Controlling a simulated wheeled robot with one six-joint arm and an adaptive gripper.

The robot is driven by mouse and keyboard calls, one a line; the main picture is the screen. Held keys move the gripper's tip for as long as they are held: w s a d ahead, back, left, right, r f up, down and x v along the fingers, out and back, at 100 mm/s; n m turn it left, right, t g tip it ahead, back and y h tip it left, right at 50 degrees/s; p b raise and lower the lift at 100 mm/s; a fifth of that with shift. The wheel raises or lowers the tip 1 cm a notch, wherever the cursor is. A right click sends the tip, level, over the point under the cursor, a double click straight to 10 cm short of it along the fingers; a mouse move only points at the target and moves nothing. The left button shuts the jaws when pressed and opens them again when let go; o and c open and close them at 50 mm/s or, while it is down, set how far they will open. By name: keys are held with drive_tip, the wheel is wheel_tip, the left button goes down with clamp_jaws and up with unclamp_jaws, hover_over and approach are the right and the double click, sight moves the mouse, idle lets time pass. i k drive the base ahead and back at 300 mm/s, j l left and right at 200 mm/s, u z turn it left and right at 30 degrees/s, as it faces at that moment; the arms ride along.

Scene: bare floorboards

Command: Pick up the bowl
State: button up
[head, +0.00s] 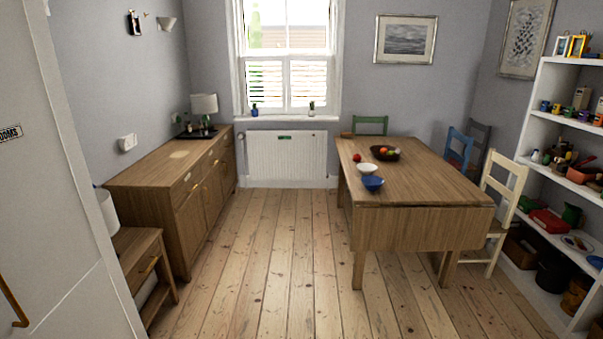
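A blue bowl (373,184) sits on the wooden table (430,179), near its front left edge. A white bowl (367,169) stands just behind it. A dark, shallow fruit bowl (392,156) holding fruit is further back on the same table. A small red round thing (357,158) lies to the left of the dark bowl. The frames do not single out one bowl. My gripper and arm do not show in the head view.
Bare floorboards (278,255) run clear between the table and the wooden sideboard (155,195) on the left. Chairs stand around the table, with a cream one (512,186) at its right. A loaded white shelf (535,130) is at far right. A small side table (138,250) stands front left.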

sight(372, 183)
drive_tip(key=i, duration=1.75)
drive_tip(key=i+z, duration=0.2)
drive_tip(key=i, duration=0.25)
drive_tip(key=i+j+z, duration=0.2)
drive_tip(key=i, duration=0.25)
drive_tip(key=i+j+z, duration=0.2)
drive_tip(key=i, duration=0.3)
drive_tip(key=i+j+z, duration=0.2)
drive_tip(key=i, duration=0.2)
